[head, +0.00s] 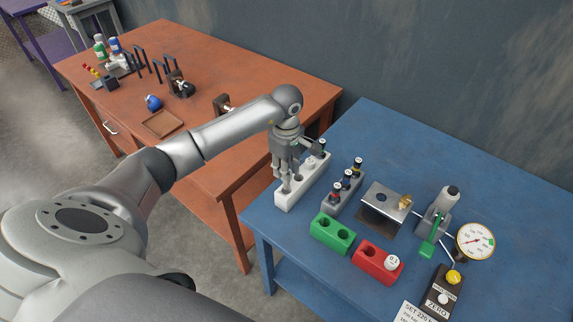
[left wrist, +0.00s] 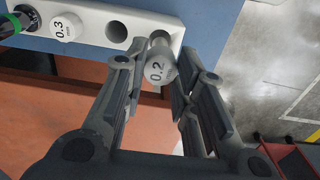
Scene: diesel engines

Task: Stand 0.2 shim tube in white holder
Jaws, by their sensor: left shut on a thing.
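The white holder (head: 291,199) stands at the left edge of the blue table and also shows in the left wrist view (left wrist: 90,20). My left gripper (head: 285,183) is over its near end, pointing down. In the left wrist view, the gripper (left wrist: 156,65) is shut on the white-capped 0.2 shim tube (left wrist: 156,72). The tube's lower part meets the holder's end position; how deep it sits I cannot tell. Beside it is an empty hole (left wrist: 117,33), then the 0.3 tube (left wrist: 63,27) and a dark tube with a green band (left wrist: 16,23). My right gripper is not in view.
A grey holder (head: 331,206) with several dark tubes stands close right of the white holder. Green (head: 331,237) and red (head: 370,265) blocks sit in front, the red one with a 0.1 tube (head: 392,262). A dial gauge (head: 475,241) is farther right. An orange table (head: 230,75) is behind.

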